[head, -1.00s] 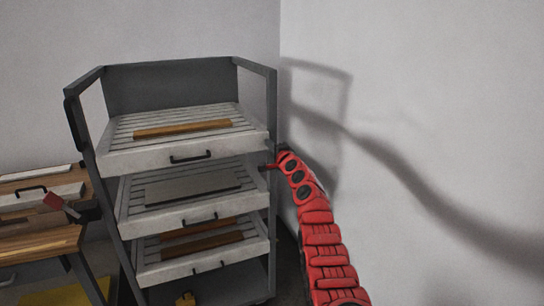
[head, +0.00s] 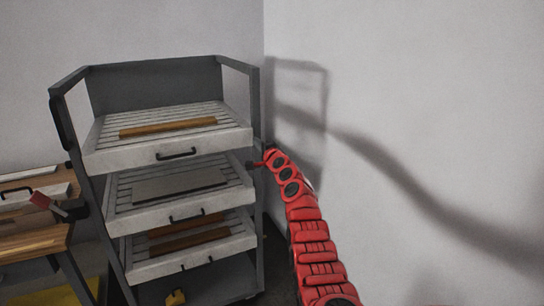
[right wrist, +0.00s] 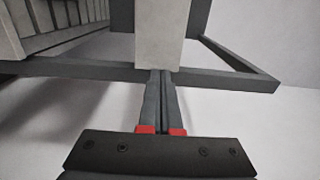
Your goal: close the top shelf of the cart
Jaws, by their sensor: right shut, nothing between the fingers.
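The grey metal cart (head: 155,88) stands against the wall with three slatted drawer-like shelves. Its top shelf (head: 110,158) sticks out past the frame at the front, with a black handle (head: 177,154) on its front panel and a brown wooden strip lying on it. My right gripper (head: 253,164) is shut and empty, just below and right of the top shelf's front right corner. In the right wrist view its fingers (right wrist: 165,78) point at the end of a light panel (right wrist: 160,35); I cannot tell whether they touch it. My left gripper is out of view.
The middle shelf (head: 150,216) and bottom shelf (head: 160,270) also stick out. A wooden workbench (head: 30,240) with a red and black tool (head: 42,200) stands left of the cart. A plain wall (head: 430,90) closes the right side.

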